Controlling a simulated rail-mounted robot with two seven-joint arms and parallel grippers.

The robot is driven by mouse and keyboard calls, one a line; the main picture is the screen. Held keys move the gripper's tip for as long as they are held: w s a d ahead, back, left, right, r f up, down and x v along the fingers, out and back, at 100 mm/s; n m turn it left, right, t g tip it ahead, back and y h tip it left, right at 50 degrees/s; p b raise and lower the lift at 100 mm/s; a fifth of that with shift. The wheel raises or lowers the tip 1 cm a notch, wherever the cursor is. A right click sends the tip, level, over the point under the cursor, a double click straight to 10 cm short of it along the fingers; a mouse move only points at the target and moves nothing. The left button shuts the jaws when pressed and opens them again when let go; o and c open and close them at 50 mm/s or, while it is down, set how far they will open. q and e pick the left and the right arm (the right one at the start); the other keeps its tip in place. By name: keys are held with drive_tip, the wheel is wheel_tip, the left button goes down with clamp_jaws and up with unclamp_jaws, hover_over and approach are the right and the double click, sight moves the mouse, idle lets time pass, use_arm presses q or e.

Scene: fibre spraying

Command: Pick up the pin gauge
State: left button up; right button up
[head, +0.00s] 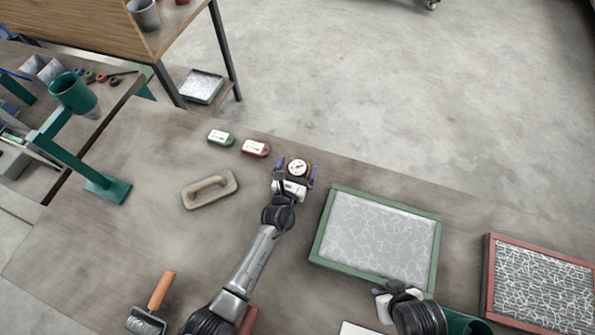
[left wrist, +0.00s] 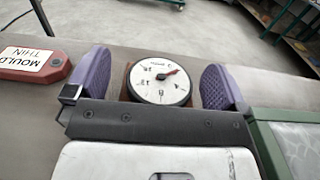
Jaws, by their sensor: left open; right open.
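The pin gauge (head: 298,168) has a round white dial with a red pointer and a brownish rim or body. It sits on the table near its far edge. My left gripper (head: 297,171) is open, with one purple finger on each side of the gauge. In the left wrist view the gauge (left wrist: 160,83) lies between the spread fingers (left wrist: 155,84), with a visible gap on both sides. Its lower part is hidden by the gripper body. My right gripper (head: 384,300) is open at the bottom of the head view, near the green-framed panel, and is partly hidden by its own arm.
A red tag (head: 256,148), marked "MOULD THIN" in the wrist view, and a green tag (head: 221,138) lie left of the gauge. A float (head: 210,189), a roller (head: 148,318) and a green stand (head: 107,188) are further left. A green-framed panel (head: 433,262) and a red-framed panel (head: 489,270) lie right.

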use_arm(q)
drive_tip(key=c, duration=1.1)
